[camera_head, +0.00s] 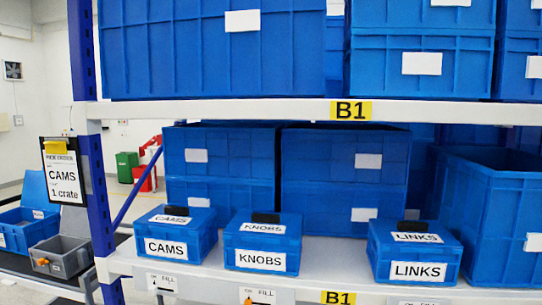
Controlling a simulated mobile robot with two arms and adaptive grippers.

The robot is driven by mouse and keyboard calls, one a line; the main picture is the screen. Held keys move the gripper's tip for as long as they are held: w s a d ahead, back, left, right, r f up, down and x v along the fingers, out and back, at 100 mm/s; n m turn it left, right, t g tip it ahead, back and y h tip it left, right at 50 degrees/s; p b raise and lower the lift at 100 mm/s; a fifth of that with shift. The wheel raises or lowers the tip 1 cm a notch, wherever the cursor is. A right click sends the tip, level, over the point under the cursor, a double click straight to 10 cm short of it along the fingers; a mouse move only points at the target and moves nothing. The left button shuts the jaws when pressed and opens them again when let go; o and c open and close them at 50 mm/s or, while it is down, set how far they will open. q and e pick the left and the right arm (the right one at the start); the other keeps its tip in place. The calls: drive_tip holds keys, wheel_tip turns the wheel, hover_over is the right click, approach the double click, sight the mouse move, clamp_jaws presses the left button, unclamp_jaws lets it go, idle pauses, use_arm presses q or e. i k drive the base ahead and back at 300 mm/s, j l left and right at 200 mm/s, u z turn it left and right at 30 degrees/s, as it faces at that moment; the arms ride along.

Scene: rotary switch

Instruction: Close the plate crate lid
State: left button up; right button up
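No crate in view has a readable plate label. At the lower left, a blue crate (22,238) stands open with a blue panel (34,190), seemingly its lid, raised behind it. Its small label is too small to read. Beside it, a grey crate (62,258) with an orange part on its front is also open, and a grey panel (75,222) stands behind it. I cannot tell whether either is the plate crate. Neither of my grippers is in view.
On the lower shelf (330,262), crates marked CAMS (176,232), KNOBS (263,243) and LINKS (415,252) have lids shut. Larger blue bins (345,150) fill the space behind. A blue post (98,200) and a CAMS order sheet (63,172) stand at left.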

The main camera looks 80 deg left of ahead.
sight(35, 193)
drive_tip(key=k+j+u, duration=0.1)
drive_tip(key=u, duration=2)
drive_tip(key=j+u, duration=0.4)
drive_tip(key=i+j+u, duration=0.1)
drive_tip(key=u, duration=0.35)
drive_tip(key=i+j+u, duration=0.2)
drive_tip(key=u, duration=0.2)
drive_tip(key=i+j+u, duration=0.15)
drive_tip(key=u, duration=0.25)
